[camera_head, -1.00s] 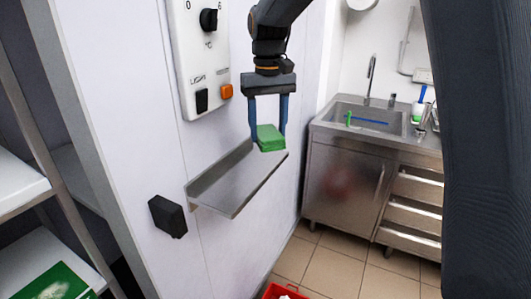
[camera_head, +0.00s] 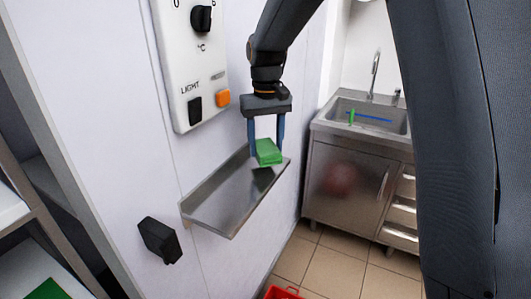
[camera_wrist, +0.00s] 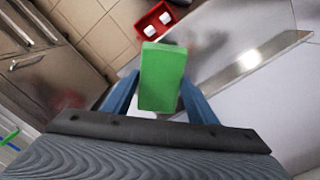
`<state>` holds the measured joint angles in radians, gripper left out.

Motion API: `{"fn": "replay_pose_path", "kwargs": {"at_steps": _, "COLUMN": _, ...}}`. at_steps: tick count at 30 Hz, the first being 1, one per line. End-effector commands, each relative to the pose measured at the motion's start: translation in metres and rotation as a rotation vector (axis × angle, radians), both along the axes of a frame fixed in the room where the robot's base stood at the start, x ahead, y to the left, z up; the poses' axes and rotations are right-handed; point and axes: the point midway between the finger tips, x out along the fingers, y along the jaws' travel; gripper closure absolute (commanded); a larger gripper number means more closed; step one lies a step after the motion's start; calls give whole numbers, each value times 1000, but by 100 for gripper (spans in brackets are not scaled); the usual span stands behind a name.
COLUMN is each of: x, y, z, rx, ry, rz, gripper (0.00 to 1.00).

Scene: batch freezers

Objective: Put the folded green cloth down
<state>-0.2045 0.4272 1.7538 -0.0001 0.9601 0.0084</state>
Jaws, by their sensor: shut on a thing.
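The folded green cloth (camera_head: 268,151) is a small thick block between the two blue fingers of my gripper (camera_head: 267,145). My gripper points down and is shut on it, over the far right end of a metal wall shelf (camera_head: 222,205). The cloth's reflection shows in the shelf. I cannot tell whether the cloth touches the shelf. In the wrist view the cloth (camera_wrist: 162,78) sits between the fingertips, with the shelf (camera_wrist: 240,72) behind it and to the right.
A control panel (camera_head: 187,62) with a knob and switches is on the wall above the shelf. A black block (camera_head: 160,240) sticks out below. A steel sink (camera_head: 362,122) stands at right. A red crate (camera_wrist: 158,20) is on the floor.

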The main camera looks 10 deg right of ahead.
Motion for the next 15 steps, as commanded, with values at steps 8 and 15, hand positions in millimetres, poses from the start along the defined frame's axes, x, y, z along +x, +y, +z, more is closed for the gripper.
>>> {"fn": "replay_pose_path", "kwargs": {"at_steps": 8, "x": -2, "y": 1, "z": -32, "rx": -1, "ry": 3, "rz": 3, "gripper": 65}}
{"fn": "replay_pose_path", "kwargs": {"at_steps": 15, "x": -1, "y": 2, "z": -36, "rx": 0, "ry": 1, "rz": 4, "gripper": 65}}
